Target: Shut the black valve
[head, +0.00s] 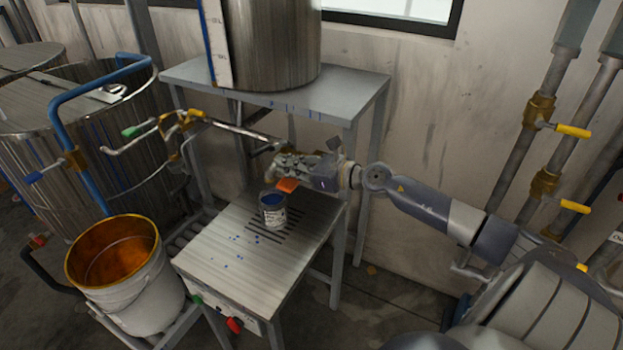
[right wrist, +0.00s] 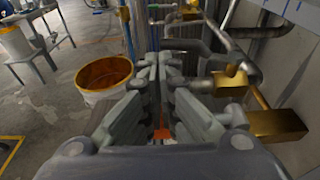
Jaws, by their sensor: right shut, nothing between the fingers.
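My right gripper (head: 285,165) is shut and empty in the head view, above the grey slatted stand and beside the end of a metal pipe. In the right wrist view its fingers (right wrist: 163,70) point away from the camera, close to grey pipework and brass valve bodies (right wrist: 278,119) on the right. I cannot clearly make out a black valve handle; the gripper covers part of the fittings. An orange piece (head: 287,185) shows just below the gripper in the head view. My left gripper is not in view.
A small open can (head: 273,213) with blue inside stands on the slatted stand (head: 220,255). A white bucket (head: 145,305), orange inside, stands at left. Green (head: 130,132) and yellow (head: 195,113) handles are on pipes further left. A steel tank (head: 265,45) stands on the shelf behind.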

